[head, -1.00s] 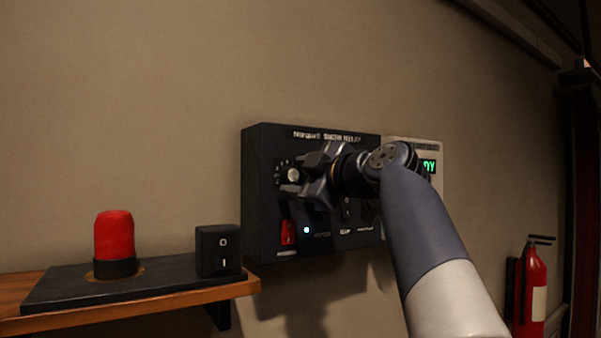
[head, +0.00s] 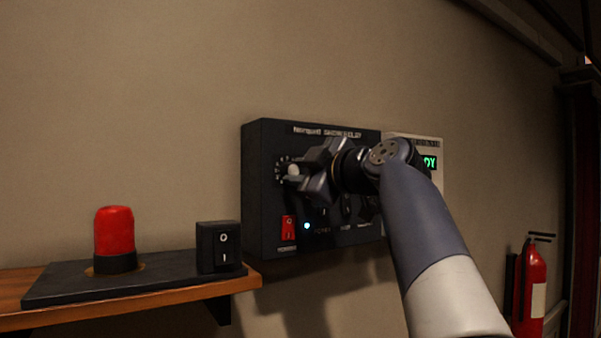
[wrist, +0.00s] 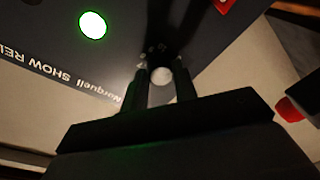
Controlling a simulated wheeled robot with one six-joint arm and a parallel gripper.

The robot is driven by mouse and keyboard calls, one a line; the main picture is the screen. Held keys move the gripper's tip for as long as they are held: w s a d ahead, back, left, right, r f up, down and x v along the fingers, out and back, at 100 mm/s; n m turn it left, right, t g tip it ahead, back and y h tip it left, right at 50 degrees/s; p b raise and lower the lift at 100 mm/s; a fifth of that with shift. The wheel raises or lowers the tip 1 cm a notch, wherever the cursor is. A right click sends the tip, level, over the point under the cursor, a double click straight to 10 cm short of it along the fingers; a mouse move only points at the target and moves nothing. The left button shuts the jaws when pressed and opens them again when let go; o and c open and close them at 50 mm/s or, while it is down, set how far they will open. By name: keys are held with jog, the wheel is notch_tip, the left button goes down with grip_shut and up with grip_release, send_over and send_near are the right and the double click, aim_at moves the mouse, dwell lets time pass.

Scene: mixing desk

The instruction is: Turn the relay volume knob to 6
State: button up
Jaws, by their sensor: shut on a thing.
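The black show relay box (head: 262,240) is mounted on the wall. Its round pale knob (head: 293,170) sits at the upper left of the face, with a ring of small marks around it. My gripper (head: 296,172) has its fingers at the knob and is shut on it. In the wrist view the pale knob end (wrist: 161,76) shows between the two dark fingers of my gripper (wrist: 161,82). The fingers cover part of the dial. I cannot read the number the knob points to.
Below the knob are a red switch (head: 288,228) and a lit blue-white light (head: 307,226). A panel with green text (head: 430,163) is right of the box. A fire extinguisher (head: 532,285) is at right.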

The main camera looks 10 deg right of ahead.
jog(key=m+b, duration=0.1)
jog(key=m, duration=0.3)
jog(key=shift+f+m+t, duration=0.15)
jog(key=shift+m+t, duration=0.15)
jog(key=m, duration=0.4)
jog(key=shift+a+m, duration=0.1)
jog(key=shift+m, duration=0.3)
jog(key=m+h, duration=0.1)
jog(key=m, duration=0.4)
jog(key=shift+s+a+t, duration=0.1)
jog(key=shift+t, duration=0.3)
jog(key=m+p, duration=0.1)
jog(key=m, duration=0.4)
jog(key=m+h, duration=0.1)
jog(key=m, duration=0.3)
jog(key=shift+a+m, duration=0.15)
jog(key=shift+m, duration=0.25)
jog(key=m, duration=0.5)
jog(key=shift+h, duration=0.4)
jog(key=m, duration=0.4)
jog(key=shift+r+m, duration=0.2)
jog(key=shift+m, duration=0.1)
jog(key=shift+m+h, duration=0.4)
jog(key=shift+m, duration=1.6)
